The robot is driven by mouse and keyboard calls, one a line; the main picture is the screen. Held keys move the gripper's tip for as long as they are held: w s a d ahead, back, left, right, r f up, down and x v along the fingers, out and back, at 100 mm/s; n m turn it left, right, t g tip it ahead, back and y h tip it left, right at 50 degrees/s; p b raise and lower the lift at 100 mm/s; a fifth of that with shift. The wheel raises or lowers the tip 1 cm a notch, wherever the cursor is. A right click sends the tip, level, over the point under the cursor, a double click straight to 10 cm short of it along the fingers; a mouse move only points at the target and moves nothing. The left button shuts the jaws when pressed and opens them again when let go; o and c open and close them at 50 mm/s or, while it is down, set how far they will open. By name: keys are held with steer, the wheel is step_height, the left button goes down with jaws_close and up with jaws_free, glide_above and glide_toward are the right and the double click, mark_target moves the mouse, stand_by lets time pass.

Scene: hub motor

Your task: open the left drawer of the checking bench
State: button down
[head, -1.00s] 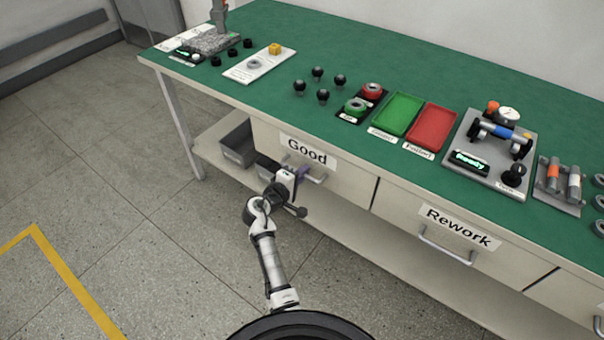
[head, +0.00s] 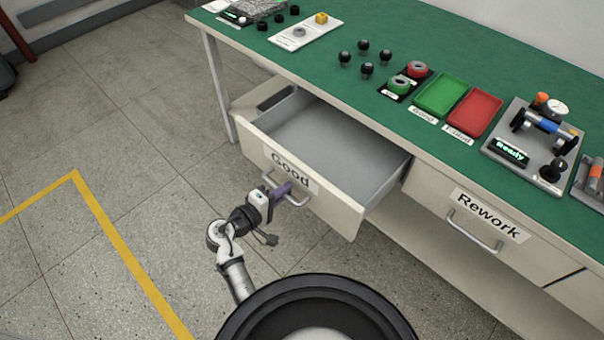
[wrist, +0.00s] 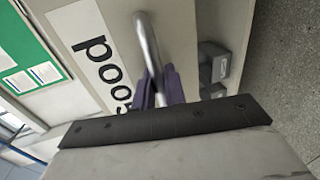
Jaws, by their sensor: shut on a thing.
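The left drawer (head: 330,199), labelled "Good", is pulled well out of the checking bench (head: 300,65). Its grey inside shows and looks empty. My gripper (head: 284,190) is at the drawer's front, its purple fingers shut on the metal bar handle (head: 300,200). In the wrist view the fingers (wrist: 152,88) close around the handle (wrist: 148,40), beside the "Good" label (wrist: 92,45).
The "Rework" drawer (head: 440,215) to the right is shut. The green bench top holds black knobs, a green tray (head: 440,95), a red tray (head: 473,112) and a gauge fixture (head: 530,145). A yellow line (head: 120,240) crosses the open floor at left.

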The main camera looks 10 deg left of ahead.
steer(key=shift+f+v, duration=0.25)
steer(key=shift+v, duration=0.85)
steer(key=shift+f+v, duration=0.2)
steer(key=shift+v, duration=0.85)
steer(key=shift+s+a, duration=0.1)
steer(key=c, duration=1.5)
jaws_free()
steer(key=shift+c, duration=0.2)
steer(key=b+v, duration=0.1)
steer(key=v, duration=1.2)
steer(key=shift+s+a+b, duration=0.2)
steer(key=shift+s+b, duration=0.1)
steer(key=shift+b, duration=0.1)
